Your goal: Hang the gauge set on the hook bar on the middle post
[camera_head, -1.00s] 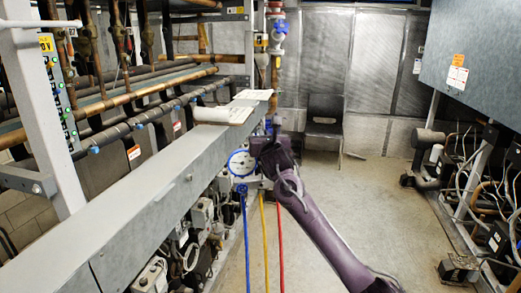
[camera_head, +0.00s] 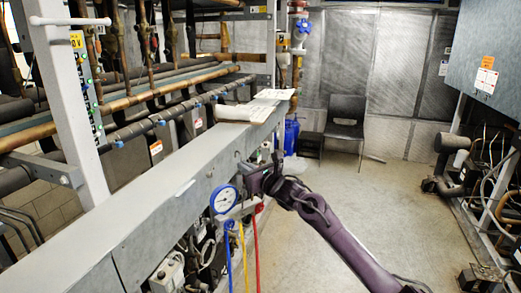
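The gauge set (camera_head: 223,199) has a round white dial with a blue rim, and blue, yellow and red hoses hanging down. My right gripper (camera_head: 258,181) is at the upper right of the dial and appears shut on the set's body; its fingertips are partly hidden. The set is held in the air in front of the long grey beam. A pale post (camera_head: 62,110) stands at the left, with a white horizontal hook bar (camera_head: 68,21) near its top. The set is well to the right of this bar and lower in the picture. My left gripper is not in view.
The long grey beam (camera_head: 150,205) runs from the lower left toward the back, with open papers (camera_head: 250,110) on it. Pipes and valves fill the rack behind. A dark chair (camera_head: 345,118) stands at the back. The floor (camera_head: 350,190) at centre right is clear.

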